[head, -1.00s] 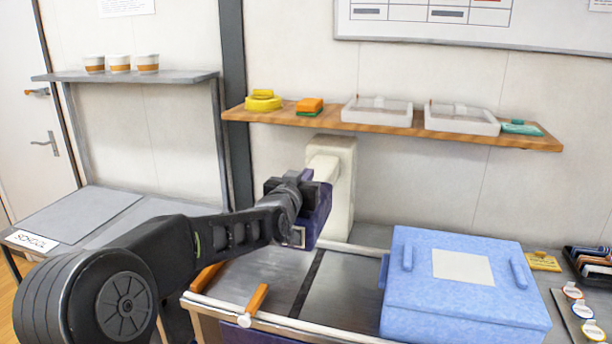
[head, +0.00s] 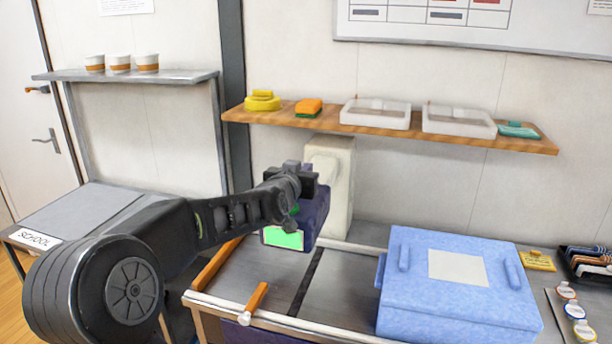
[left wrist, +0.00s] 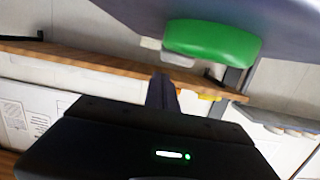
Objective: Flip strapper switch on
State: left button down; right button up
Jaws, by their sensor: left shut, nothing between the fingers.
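The strapper is a dark purple unit (head: 318,212) against a cream column (head: 340,190) at the back of the steel bench in the head view. Its front panel (head: 283,238) is lit bright green. A small green part (head: 294,210), apparently the switch, shows beside my arm and is partly hidden by it. In the left wrist view a rounded green switch (left wrist: 212,42) sits on the purple body. My left gripper (head: 312,178) is shut and empty, in front of the strapper's upper part. Its closed fingers (left wrist: 162,92) appear just below the switch in the wrist view; contact cannot be told.
A blue lidded box (head: 455,300) stands on the bench to the right. A wooden shelf (head: 400,128) with trays and sponges hangs above the strapper. An orange-handled lever (head: 256,299) is at the bench's front left. The steel surface (head: 345,285) between is clear.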

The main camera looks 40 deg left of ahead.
pick_arm(q)
jog(key=s+d+r, duration=0.3)
jog(key=s+r, duration=0.2)
jog(key=s, duration=0.3)
jog(key=shift+s+r, duration=0.15)
jog(key=shift+r, duration=0.05)
dwell(0.3)
